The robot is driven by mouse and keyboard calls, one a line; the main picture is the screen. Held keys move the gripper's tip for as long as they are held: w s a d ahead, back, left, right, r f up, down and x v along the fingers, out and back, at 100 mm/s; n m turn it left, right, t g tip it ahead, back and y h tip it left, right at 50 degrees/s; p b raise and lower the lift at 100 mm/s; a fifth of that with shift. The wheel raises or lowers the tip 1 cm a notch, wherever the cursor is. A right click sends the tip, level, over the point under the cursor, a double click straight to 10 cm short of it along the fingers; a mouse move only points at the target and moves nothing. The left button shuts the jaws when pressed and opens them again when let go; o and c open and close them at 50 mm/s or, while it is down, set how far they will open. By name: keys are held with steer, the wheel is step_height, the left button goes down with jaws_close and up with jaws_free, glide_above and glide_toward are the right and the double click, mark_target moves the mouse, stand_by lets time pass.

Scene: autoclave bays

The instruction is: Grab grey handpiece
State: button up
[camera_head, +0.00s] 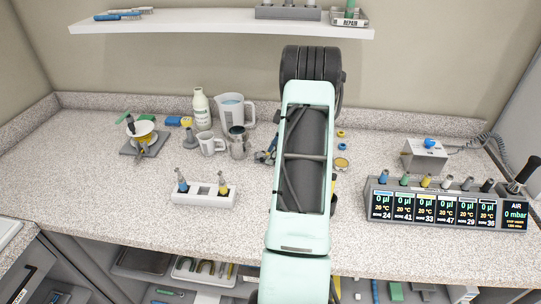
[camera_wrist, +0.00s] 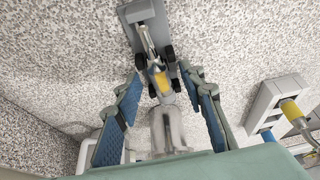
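In the wrist view my gripper (camera_wrist: 165,90) is open, its two blue-padded fingers wide apart. Between them, without visible contact, is a slim grey handpiece with a yellow band (camera_wrist: 160,78), leaning on a grey stand (camera_wrist: 148,12). A shiny metal cylinder (camera_wrist: 166,132) is nearer the camera, between the fingers' bases. In the head view my arm covers most of the gripper and the handpiece. Other grey-topped handpieces (camera_head: 447,181) stand in the row on the display unit (camera_head: 445,208) at the right; I cannot tell which grey one is meant.
A white block (camera_head: 204,192) holds a blue and a yellow handpiece left of my arm. A shelf (camera_head: 220,22) hangs above. The front-left counter is clear.

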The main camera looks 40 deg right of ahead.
jaws_close()
stand_by(0.4)
